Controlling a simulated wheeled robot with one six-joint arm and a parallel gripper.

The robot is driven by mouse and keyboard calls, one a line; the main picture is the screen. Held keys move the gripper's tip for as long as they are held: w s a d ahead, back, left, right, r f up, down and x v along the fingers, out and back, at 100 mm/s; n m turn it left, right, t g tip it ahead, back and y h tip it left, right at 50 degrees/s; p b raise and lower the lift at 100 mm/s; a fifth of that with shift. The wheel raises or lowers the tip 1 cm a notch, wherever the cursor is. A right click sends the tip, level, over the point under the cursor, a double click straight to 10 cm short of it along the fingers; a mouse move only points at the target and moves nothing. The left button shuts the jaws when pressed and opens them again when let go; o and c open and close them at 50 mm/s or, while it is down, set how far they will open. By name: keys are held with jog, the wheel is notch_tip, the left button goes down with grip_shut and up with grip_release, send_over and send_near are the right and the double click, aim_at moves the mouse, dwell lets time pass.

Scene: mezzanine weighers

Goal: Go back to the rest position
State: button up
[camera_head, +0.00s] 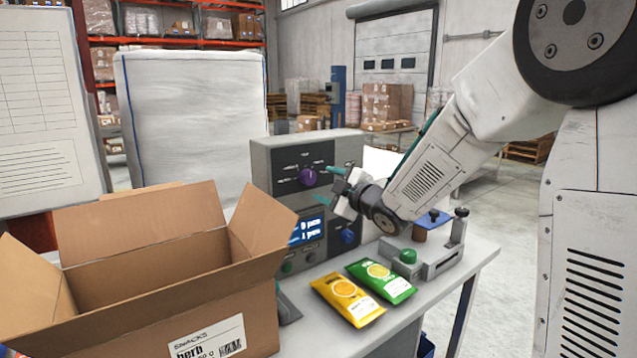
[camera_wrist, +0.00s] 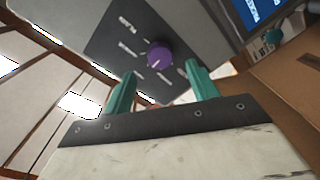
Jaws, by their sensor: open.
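My gripper (camera_head: 328,184) is open and empty, with teal fingers, in front of the grey control box (camera_head: 262,165) in the head view. In the wrist view its two fingers (camera_wrist: 160,92) stand apart, with the purple knob (camera_wrist: 159,54) of the box seen beyond and between them. The purple knob also shows in the head view (camera_head: 308,176), just left of the fingertips. I cannot tell the exact gap, but the fingers are not around the knob in the wrist view. The box has a lit blue display (camera_head: 306,231) and a blue knob (camera_head: 347,236).
An open cardboard box (camera_head: 150,315) stands at the left. A yellow packet (camera_head: 347,299) and a green packet (camera_head: 381,281) lie on the table (camera_head: 459,273). A grey fixture with a green button (camera_head: 408,256) stands below my arm. A wrapped pallet load (camera_head: 190,120) stands behind.

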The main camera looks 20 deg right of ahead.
jog(key=shift+v, duration=1)
